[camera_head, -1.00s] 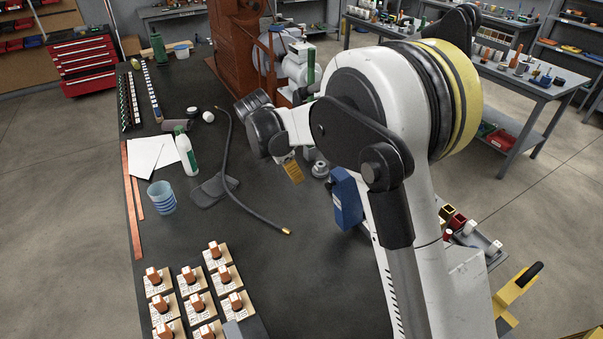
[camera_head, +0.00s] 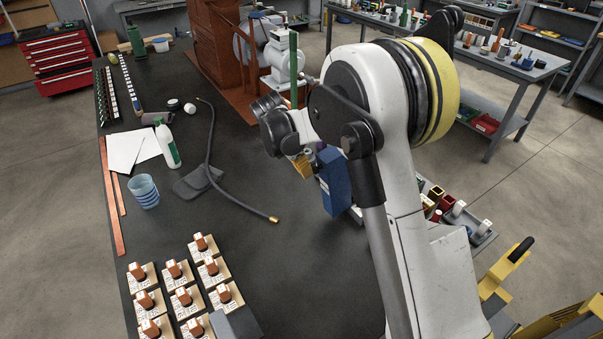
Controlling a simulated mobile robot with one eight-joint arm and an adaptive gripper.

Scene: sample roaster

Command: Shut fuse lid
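A blue box (camera_head: 333,182) stands at the right side of the dark bench, beside my arm. It may be the fuse box, but no lid can be made out clearly, and part of it is hidden by my arm. My gripper (camera_head: 303,168) shows only as a small yellow-orange end below my dark wrist. It points down just left of the blue box's upper part, close to it. I cannot tell whether they touch, or whether the fingers are open or shut.
Wooden blocks with orange-brown tops (camera_head: 183,297) stand at the bench's front left. A brown machine (camera_head: 213,60) stands behind. The bench (camera_head: 300,270) is clear in front of the blue box.

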